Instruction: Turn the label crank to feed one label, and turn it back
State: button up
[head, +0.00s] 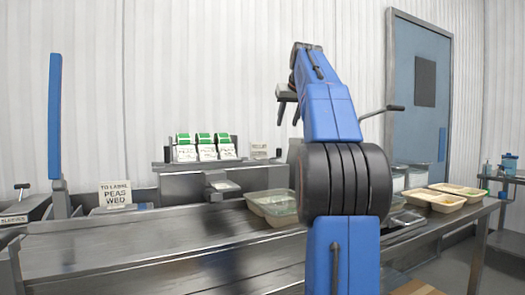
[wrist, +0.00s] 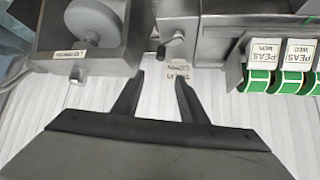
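The label rolls (head: 206,147) stand in a row on the label unit at the back, with green bands and white printed labels. They show upside down at the right of the wrist view (wrist: 287,75). Beside them in the wrist view is a small grey arm with a rounded end (wrist: 177,42), which looks like the label crank; in the head view I cannot make it out clearly. My gripper (head: 289,107) is raised above the bench. In the wrist view its two fingers (wrist: 159,84) are apart with nothing between them, apart from the crank.
A small card (wrist: 179,71) hangs by the crank. A grey housing with a round disc (wrist: 92,22) is at the wrist view's upper left. Trays (head: 445,203) stand on the right; the bench's left (head: 150,240) is clear.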

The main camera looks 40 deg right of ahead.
jog(key=x, duration=1.7)
jog(key=shift+w+f, duration=0.1)
jog(key=shift+f, duration=0.1)
grip_shut()
